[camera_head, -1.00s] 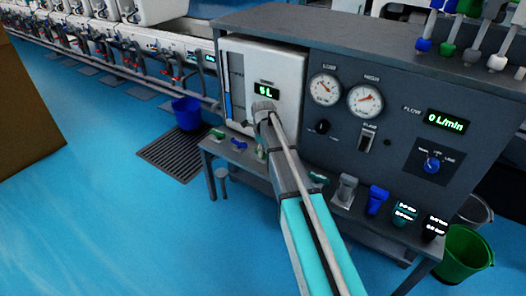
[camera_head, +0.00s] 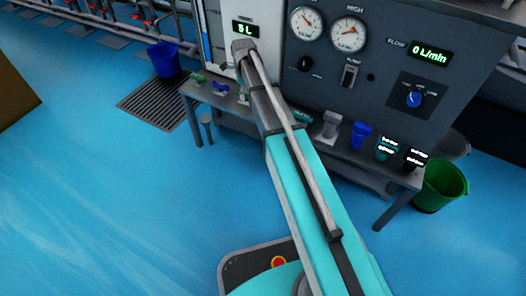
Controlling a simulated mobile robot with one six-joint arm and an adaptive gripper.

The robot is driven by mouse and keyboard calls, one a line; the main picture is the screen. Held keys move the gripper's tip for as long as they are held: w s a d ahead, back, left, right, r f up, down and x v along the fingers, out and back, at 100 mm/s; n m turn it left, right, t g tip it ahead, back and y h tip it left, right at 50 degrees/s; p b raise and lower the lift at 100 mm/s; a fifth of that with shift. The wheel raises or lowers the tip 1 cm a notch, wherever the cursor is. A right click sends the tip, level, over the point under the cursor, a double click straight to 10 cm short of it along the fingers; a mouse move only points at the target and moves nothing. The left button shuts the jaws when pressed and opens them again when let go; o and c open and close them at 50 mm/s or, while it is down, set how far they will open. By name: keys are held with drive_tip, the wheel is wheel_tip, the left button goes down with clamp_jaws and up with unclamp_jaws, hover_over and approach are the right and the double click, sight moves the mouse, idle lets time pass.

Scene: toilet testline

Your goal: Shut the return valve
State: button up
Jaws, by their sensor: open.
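Small valves with coloured handles stand along the front ledge of the grey test bench (camera_head: 450,75). A green-handled one (camera_head: 197,79) and a blue-handled one (camera_head: 220,86) are at the left, left of my arm. No readable label shows which one is the return valve. My turquoise and grey arm reaches up across the middle of the view, with its far grey end in front of the white panel. The fingers of my gripper are not visible. My arm hides part of the ledge.
Grey, blue and dark fittings, including a blue one (camera_head: 360,135), line the ledge's right half. A green bucket (camera_head: 440,186) stands right of the bench, a blue bucket (camera_head: 164,60) behind left near a floor grate (camera_head: 152,103). Open blue floor (camera_head: 120,210) lies at left.

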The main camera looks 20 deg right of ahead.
sight(246, 93)
drive_tip(key=n, duration=0.8)
drive_tip(key=shift+n, duration=0.4)
drive_tip(key=n, duration=0.3)
drive_tip(key=shift+n, duration=0.4)
drive_tip(key=n, duration=0.4)
wheel_tip(246, 93, up, 14)
drive_tip(key=p, duration=1.4)
drive_tip(key=s+f+n+b, duration=0.9)
drive_tip(key=s+f+b, duration=1.3)
drive_tip(key=s, duration=0.4)
drive_tip(key=shift+s+f+b, duration=0.2)
drive_tip(key=shift+f+b, duration=0.1)
drive_tip(key=shift+r, duration=0.1)
